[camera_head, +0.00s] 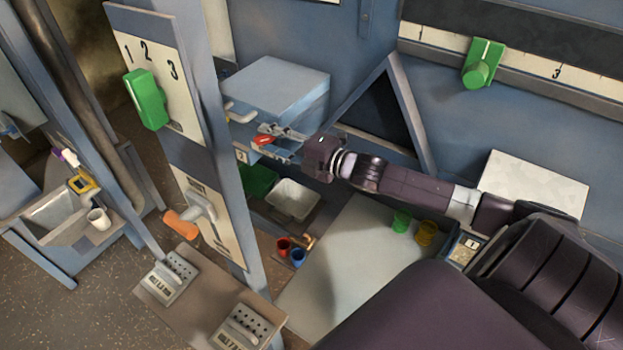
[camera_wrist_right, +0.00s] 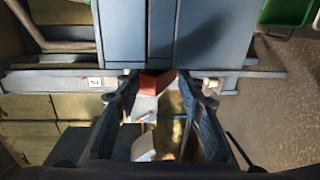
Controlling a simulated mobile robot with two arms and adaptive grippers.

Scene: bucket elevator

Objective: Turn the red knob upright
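The red knob (camera_head: 262,140) sits low on the front of a blue-grey box (camera_head: 275,85) in the middle of the head view. Its red part looks small and roughly sideways there; its exact angle is hard to tell. My right gripper (camera_head: 277,143) reaches in from the right, with its fingers on either side of the knob. In the right wrist view the red knob (camera_wrist_right: 156,82) shows between the tips of the open right gripper (camera_wrist_right: 160,92), with gaps at both sides. A pale part shows below the red. My left gripper is not in view.
A post with a green lever (camera_head: 146,98) and a grey handle (camera_head: 202,208) stands left of the box. A white bin (camera_head: 293,200) and red and blue cups (camera_head: 297,257) are below. A pale tabletop (camera_head: 350,265) lies under my right arm.

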